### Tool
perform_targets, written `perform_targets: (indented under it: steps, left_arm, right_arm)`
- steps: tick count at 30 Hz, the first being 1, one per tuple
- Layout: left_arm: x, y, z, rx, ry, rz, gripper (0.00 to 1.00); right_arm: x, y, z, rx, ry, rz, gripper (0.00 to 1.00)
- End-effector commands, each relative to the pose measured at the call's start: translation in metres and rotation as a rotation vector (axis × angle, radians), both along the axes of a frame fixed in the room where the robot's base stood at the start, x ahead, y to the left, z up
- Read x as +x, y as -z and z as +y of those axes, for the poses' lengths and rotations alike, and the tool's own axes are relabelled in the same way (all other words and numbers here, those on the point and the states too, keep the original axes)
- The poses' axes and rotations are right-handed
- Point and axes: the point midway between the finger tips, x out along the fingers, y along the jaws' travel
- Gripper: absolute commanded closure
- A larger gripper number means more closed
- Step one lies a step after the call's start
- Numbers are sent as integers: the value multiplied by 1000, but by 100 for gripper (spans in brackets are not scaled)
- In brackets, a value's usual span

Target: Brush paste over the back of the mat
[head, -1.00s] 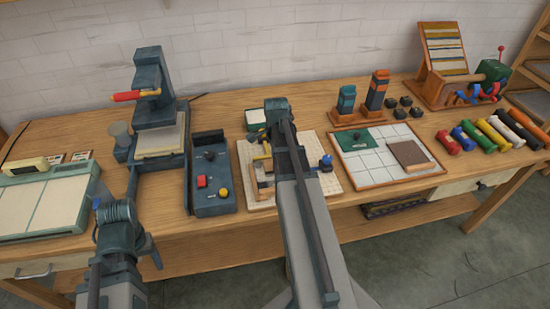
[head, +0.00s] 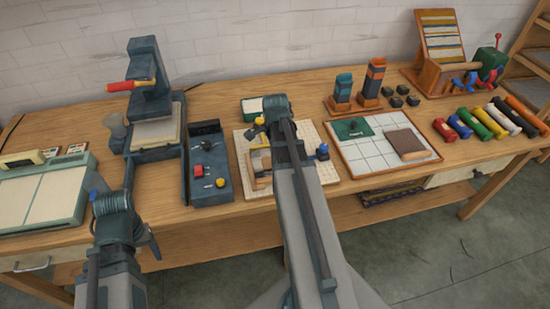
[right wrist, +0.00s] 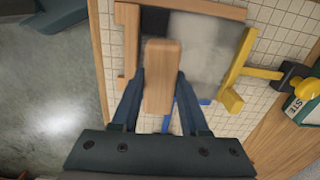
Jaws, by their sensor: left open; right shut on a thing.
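My right gripper (right wrist: 160,78) is shut on the wooden handle of the brush (right wrist: 160,60), over the mat. The mat's back (right wrist: 208,45) is a pale grey, blotchy sheet beside wooden strips on a gridded board (head: 328,177). A dark patch shows just beyond the handle; I cannot tell whether it belongs to the brush or the mat. In the head view my right arm hides the brush and much of the mat. My left gripper (head: 114,184) is open and empty, in front of the bench press. A green-and-white paste tub (right wrist: 306,98) stands beside the board.
A yellow clamp (right wrist: 238,70) stands at the mat's edge. A dark control box (head: 208,165) and a press (head: 150,95) are left of the board. A white-tiled tray (head: 372,162) with a brown block (head: 406,144) is right. Coloured rolls (head: 486,122) lie farther right.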

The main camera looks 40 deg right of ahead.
Motion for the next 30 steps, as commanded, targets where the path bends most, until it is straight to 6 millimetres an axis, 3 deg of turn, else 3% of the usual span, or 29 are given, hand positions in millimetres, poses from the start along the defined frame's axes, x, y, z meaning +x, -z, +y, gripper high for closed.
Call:
perform_targets:
  steps: [12,22,30]
  left_arm:
    - [0,-2,0,0,0,0,34]
    - [0,-2,0,0,0,0,34]
    - [0,0,0,0,0,0,34]
  right_arm:
    - [32,-2,-15,0,0,-1,100]
    - [37,-2,-17,0,0,-1,100]
    - [56,0,-27,0,0,-1,100]
